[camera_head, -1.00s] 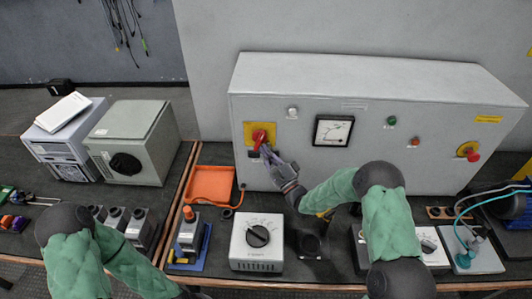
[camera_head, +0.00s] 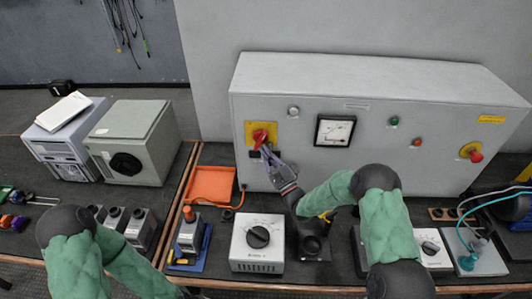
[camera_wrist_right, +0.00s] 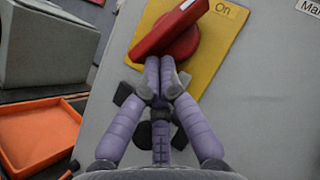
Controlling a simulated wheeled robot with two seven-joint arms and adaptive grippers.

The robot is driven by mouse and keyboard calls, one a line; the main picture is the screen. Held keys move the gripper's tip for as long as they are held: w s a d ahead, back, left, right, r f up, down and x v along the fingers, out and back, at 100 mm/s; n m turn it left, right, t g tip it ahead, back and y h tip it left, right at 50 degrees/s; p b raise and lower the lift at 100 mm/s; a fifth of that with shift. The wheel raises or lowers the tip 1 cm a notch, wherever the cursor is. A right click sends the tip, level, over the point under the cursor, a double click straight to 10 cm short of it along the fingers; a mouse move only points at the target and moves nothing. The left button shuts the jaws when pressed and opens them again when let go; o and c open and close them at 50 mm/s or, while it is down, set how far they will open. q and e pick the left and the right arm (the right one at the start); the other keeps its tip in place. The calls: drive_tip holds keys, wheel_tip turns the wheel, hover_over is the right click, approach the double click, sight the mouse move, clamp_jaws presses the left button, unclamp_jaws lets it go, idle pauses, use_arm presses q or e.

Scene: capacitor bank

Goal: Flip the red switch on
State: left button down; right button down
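The red switch (camera_head: 260,136) is a rotary handle on a yellow plate (camera_head: 249,128) at the left of the grey cabinet's front. In the right wrist view the red handle (camera_wrist_right: 172,26) slants from lower left to upper right, its upper end near the printed "On" on the yellow plate (camera_wrist_right: 224,30). My right gripper (camera_head: 266,152) is at the switch's lower side. In the wrist view its purple fingertips (camera_wrist_right: 160,68) are together just below the handle, with nothing visible between them. I cannot tell whether they touch it. My left gripper is out of view below the picture.
The grey cabinet (camera_head: 350,95) also carries a meter (camera_head: 333,131), small buttons and another red knob (camera_head: 473,154). An orange tray (camera_head: 211,184) and a white dial box (camera_head: 257,242) stand on the bench below. A grey-green box (camera_head: 134,145) stands at left.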

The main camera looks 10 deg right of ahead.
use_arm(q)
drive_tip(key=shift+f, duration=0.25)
use_arm(e)
drive_tip(key=shift+a+m, duration=0.15)
drive_tip(key=shift+m, duration=0.15)
use_arm(q)
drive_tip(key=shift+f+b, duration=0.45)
drive_tip(key=shift+b, duration=0.25)
use_arm(e)
drive_tip(key=shift+a+f, duration=0.1)
drive_tip(key=shift+a, duration=0.05)
idle(1.6)
